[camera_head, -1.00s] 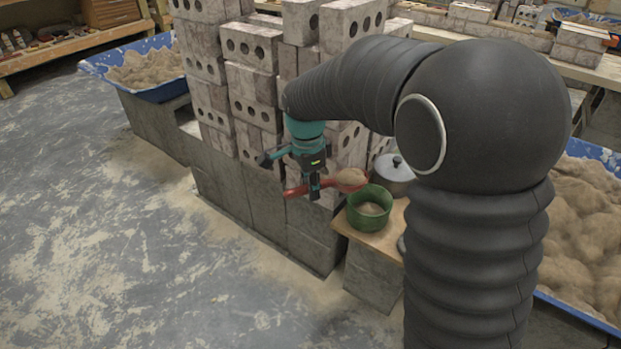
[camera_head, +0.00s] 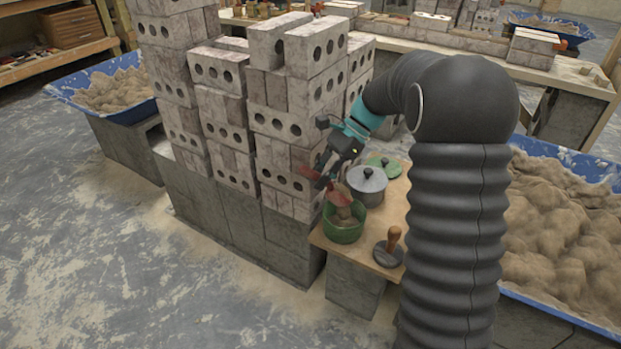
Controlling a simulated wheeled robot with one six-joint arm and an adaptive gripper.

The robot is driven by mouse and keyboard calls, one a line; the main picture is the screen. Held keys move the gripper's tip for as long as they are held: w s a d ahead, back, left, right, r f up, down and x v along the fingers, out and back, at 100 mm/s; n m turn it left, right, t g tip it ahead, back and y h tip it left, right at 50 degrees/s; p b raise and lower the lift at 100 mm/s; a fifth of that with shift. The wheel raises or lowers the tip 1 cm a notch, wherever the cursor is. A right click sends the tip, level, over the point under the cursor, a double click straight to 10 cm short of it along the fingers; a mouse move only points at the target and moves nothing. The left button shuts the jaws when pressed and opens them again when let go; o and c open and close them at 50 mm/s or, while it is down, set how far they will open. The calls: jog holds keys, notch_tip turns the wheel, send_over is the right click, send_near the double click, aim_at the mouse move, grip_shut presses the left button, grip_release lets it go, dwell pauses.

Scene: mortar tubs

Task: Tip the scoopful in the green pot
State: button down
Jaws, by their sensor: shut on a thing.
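The green pot (camera_head: 343,233) stands open on a small wooden board, with some sand-coloured material inside. My gripper (camera_head: 322,176) is shut on a red scoop (camera_head: 341,196), behind and above the pot. The scoop is tilted steeply, its head pointing down over the pot. Sand (camera_head: 350,212) shows at the scoop's lower end, at the pot's mouth; I cannot tell how much is still in the scoop. The gripper covers part of the scoop's handle.
A grey lidded pot (camera_head: 367,187) stands right behind the green pot, with a green lid (camera_head: 384,166) beyond. A wooden-handled tool (camera_head: 390,248) stands at right on the board (camera_head: 330,246). Stacked bricks (camera_head: 285,130) rise close at left. A blue tub (camera_head: 560,153) of sand lies right.

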jog(key=d+y, duration=0.1)
jog(key=w+d, duration=0.1)
jog(key=d+r+g+y, duration=0.1)
jog(key=shift+w+y, duration=0.25)
jog(key=shift+y, duration=0.05)
jog(key=shift+w+d+r+g+y, duration=0.15)
jog(key=shift+d+r+g+y, duration=0.15)
jog(key=shift+d+y, duration=0.25)
dwell(0.6)
